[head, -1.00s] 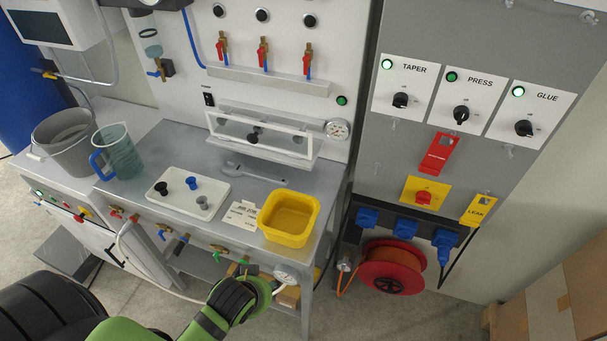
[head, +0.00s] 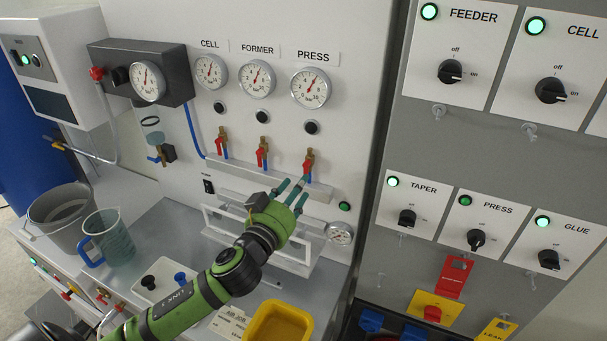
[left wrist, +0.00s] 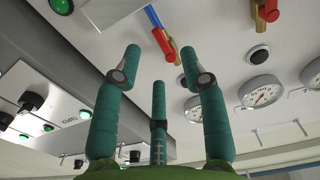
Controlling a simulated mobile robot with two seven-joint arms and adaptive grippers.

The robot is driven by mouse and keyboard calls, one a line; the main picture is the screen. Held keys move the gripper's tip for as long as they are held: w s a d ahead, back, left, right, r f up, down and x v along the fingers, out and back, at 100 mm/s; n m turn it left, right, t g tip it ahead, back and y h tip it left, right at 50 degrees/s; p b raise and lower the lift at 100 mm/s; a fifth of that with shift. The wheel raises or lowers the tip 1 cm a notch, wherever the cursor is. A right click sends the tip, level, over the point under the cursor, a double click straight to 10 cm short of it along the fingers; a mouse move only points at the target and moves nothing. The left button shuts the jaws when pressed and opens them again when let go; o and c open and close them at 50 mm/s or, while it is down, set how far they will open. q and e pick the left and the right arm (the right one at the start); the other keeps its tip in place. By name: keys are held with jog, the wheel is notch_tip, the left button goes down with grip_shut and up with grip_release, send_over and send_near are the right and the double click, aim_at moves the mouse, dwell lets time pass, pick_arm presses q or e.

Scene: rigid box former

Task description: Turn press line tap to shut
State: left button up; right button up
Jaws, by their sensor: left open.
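The press line tap (head: 309,160) is the rightmost of 3 brass taps on the white wall panel, below the PRESS gauge (head: 311,88). Its red handle hangs down, in line with the blue pipe below it. My left gripper (head: 293,189) is open and empty, just below and left of this tap, with its fingers pointing up toward it. In the left wrist view the tap's red handle (left wrist: 160,40) shows beyond the gap between the spread fingertips (left wrist: 158,66), apart from them. My right gripper is not in view.
Two similar taps, cell (head: 222,143) and former (head: 262,153), are to the left. A ledge (head: 235,176) runs under the taps, with a white-framed guard (head: 215,222) below. The grey switch panel (head: 395,262) stands to the right. A yellow bin (head: 250,325) is on the bench.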

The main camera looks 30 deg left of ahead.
aim_at(301, 156)
pick_arm(q)
jog(key=w, duration=0.3)
jog(key=w+p, duration=0.1)
jog(key=shift+w+a+f, duration=0.1)
jog(key=shift+w+f, duration=0.05)
jog(key=shift+f, duration=0.1)
grip_shut()
jog(key=a+m, duration=0.1)
jog(key=m, duration=0.3)
jog(key=a+r+m+p, duration=0.1)
jog(key=m, duration=0.4)
jog(key=m+p, duration=0.1)
jog(key=m, duration=0.3)
jog(key=shift+a+r+m, duration=0.25)
jog(key=shift+a+m, duration=0.05)
jog(key=shift+a, duration=0.1)
jog(key=shift+a+r+m, duration=0.1)
jog(key=shift+r+m, duration=0.1)
jog(key=shift+m, duration=0.9)
jog(key=shift+a+r+m, duration=0.1)
jog(key=shift+r+m, duration=0.1)
jog(key=shift+m, duration=0.9)
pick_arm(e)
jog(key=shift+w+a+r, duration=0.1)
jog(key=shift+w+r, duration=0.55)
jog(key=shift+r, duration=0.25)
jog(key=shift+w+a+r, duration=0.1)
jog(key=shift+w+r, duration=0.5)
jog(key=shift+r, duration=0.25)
